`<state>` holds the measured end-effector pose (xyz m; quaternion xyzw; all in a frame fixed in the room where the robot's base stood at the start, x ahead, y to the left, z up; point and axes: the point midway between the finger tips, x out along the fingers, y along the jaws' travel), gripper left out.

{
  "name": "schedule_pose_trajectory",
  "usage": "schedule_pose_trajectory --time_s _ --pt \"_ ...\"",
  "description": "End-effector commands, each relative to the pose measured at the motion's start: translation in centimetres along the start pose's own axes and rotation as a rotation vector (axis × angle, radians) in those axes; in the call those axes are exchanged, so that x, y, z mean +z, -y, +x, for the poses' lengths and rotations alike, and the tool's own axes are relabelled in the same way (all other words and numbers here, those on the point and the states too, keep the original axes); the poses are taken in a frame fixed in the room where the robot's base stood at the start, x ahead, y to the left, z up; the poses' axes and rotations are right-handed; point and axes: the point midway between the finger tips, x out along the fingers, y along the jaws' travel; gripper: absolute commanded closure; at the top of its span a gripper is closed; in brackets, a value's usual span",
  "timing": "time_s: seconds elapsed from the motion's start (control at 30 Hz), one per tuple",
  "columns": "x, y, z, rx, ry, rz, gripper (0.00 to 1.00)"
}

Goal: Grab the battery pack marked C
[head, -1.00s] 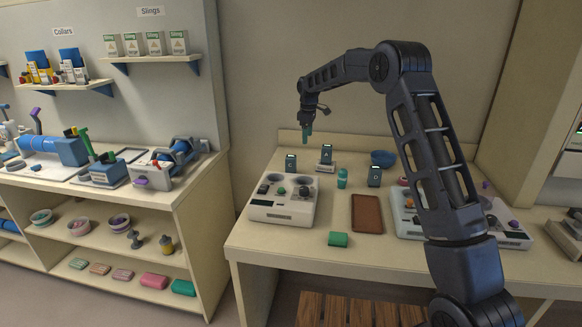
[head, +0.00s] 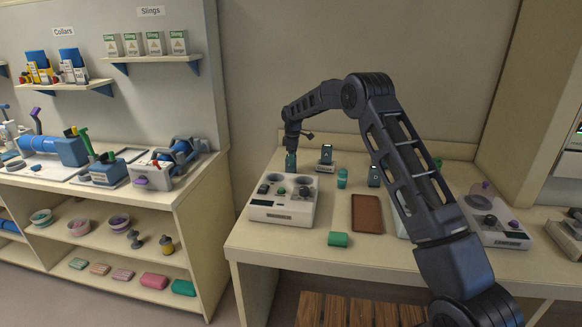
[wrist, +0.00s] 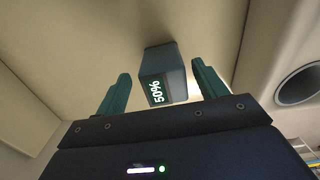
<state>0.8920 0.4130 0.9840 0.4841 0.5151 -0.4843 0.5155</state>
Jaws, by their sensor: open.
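My gripper (head: 291,160) is low over the back-left of the table, open, with its two teal fingers pointing down. In the wrist view a dark grey battery pack (wrist: 162,70) with a green "50%" display stands between and beyond the open fingers, with gaps on both sides. No letter can be read on it. In the head view my fingers cover most of the pack there. Two other dark packs show in the head view: one (head: 326,153) on a small light base at the back, and one (head: 374,176) farther right.
A white console (head: 284,217) with knobs stands just in front of my gripper. A teal bottle (head: 342,178), a brown tray (head: 366,213) and a green block (head: 338,239) lie right of it. Another console (head: 503,238) is at right, partly behind my arm.

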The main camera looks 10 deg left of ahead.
Motion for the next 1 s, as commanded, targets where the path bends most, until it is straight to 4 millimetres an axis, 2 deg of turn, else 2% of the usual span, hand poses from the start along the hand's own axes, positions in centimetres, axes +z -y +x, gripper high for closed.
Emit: schedule_pose_trajectory --time_s 0.17,0.4,0.7,1.0 --pt "-0.4 0.2 1.3 -0.001 0.001 -0.001 0.29" --pt "-0.7 0.4 4.5 -0.002 0.001 -0.001 0.29" --pt "-0.7 0.4 5.1 0.0 -0.001 0.0 0.29" --pt "-0.7 0.4 5.1 0.0 -0.001 0.0 0.88"
